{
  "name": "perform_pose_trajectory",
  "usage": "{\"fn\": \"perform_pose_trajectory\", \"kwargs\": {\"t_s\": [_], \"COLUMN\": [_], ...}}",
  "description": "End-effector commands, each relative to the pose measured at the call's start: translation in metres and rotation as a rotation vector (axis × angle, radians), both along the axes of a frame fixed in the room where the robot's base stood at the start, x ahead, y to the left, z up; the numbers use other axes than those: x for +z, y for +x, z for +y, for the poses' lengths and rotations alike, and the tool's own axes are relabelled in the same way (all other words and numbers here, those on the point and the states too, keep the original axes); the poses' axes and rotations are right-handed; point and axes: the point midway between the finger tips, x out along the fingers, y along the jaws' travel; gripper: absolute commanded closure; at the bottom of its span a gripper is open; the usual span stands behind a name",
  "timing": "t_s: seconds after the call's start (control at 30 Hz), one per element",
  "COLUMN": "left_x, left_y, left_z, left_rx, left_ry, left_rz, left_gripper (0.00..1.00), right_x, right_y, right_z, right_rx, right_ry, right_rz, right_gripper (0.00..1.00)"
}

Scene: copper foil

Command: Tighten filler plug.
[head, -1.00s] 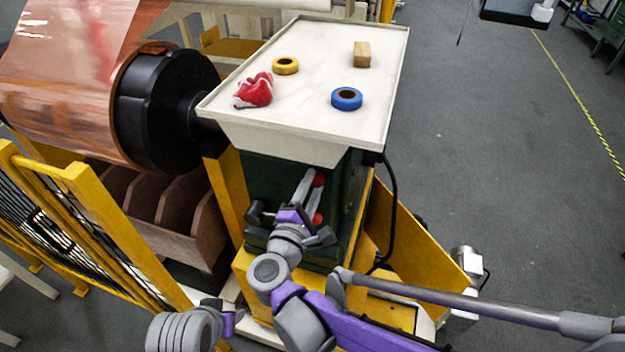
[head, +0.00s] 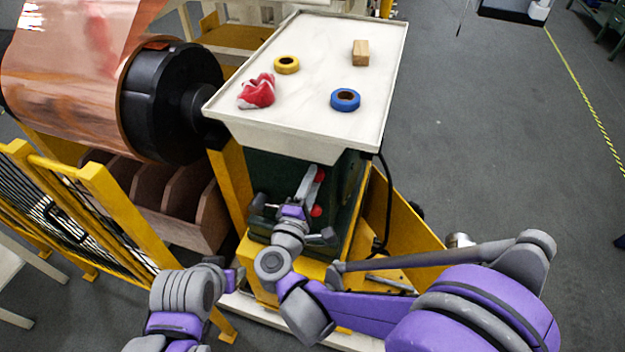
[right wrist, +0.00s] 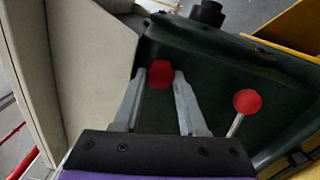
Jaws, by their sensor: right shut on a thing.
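The filler plug, a red hex-shaped piece (right wrist: 159,74), sits on the dark green housing (right wrist: 218,62) between my right gripper's fingertips in the right wrist view. My right gripper (right wrist: 159,80) is shut on it, one finger on each side. In the head view the plug (head: 319,175) shows at the fingertips of my right gripper (head: 312,178), below the tray's front edge. My left arm's end (head: 232,277) is low in the head view, apart from the housing; its fingers cannot be made out.
A red ball knob on a lever (right wrist: 246,102) stands right beside the gripper. The cream tray (head: 335,70) overhangs the housing and holds a red cloth, yellow tape, blue tape and a wooden block. A copper roll (head: 80,90) and yellow fence (head: 110,210) stand left.

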Motion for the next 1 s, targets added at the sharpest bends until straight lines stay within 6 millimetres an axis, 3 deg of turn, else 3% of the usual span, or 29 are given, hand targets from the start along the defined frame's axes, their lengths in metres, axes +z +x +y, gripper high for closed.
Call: {"fn": "perform_pose_trajectory", "kwargs": {"t_s": [0.07,0.1,0.23,0.63,1.0], "left_x": [0.0,0.0,0.0,-0.004,-0.028], "left_y": [0.0,0.0,0.0,-0.002,-0.016], "left_z": [0.0,0.0,0.0,0.0,0.0], "left_rx": [0.0,0.0,0.0,0.0,0.0], "left_ry": [0.0,0.0,0.0,0.0,0.0], "left_rz": [0.0,0.0,0.0,0.004,0.031], "left_gripper": [0.46,0.46,0.46,0.46,0.46], "right_x": [0.0,0.0,0.0,-0.001,-0.004], "right_y": [0.0,0.0,0.0,-0.009,-0.076], "right_z": [0.0,0.0,0.0,0.003,0.025], "right_rx": [-0.001,-0.001,-0.001,0.003,0.005], "right_ry": [-0.001,-0.001,-0.001,0.0,-0.001], "right_rz": [0.0,0.0,0.0,0.002,0.005], "right_gripper": [1.0,0.52,0.29,0.29,0.29]}}
